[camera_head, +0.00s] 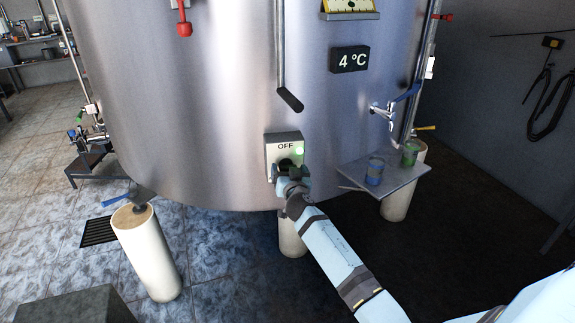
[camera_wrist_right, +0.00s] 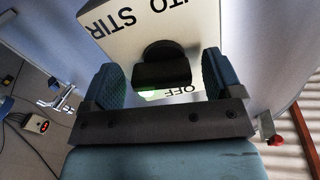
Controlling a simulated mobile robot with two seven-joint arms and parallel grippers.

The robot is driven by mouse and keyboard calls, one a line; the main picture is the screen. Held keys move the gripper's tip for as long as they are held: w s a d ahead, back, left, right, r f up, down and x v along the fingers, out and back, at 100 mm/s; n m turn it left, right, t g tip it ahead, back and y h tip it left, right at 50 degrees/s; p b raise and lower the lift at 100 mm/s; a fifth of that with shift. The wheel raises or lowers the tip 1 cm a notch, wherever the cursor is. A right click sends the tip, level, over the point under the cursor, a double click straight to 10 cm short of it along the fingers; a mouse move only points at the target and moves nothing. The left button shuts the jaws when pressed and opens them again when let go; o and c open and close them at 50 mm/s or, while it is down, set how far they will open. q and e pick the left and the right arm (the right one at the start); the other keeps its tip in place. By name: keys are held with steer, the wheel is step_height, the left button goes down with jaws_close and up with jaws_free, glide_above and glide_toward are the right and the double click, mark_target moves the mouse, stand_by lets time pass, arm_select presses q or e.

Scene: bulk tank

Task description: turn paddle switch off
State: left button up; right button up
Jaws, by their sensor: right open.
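The switch box (camera_head: 270,150), a pale box marked OFF, is fixed low on the front of the steel tank (camera_head: 200,110). A green light (camera_head: 299,150) glows on its face. In the right wrist view the box face (camera_wrist_right: 108,28) shows upside-down lettering ending in STIR, and OFF near the gripper. The black paddle (camera_wrist_right: 162,72) sticks out from it. My right gripper (camera_head: 290,172) is at the lower part of the box. Its open fingers lie on either side of the paddle; contact is not clear. My left gripper is out of view.
To the right, a small shelf (camera_head: 400,178) holds a blue jar (camera_head: 375,172) and a green jar (camera_head: 410,153) below a blue-handled tap (camera_head: 383,110). A black-ended rod (camera_head: 289,98) hangs above the box. White tank legs (camera_head: 150,255) stand on the floor.

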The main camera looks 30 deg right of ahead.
steer(key=shift+w+d, duration=0.1)
steer(key=shift+w, duration=0.15)
steer(key=c, duration=0.9)
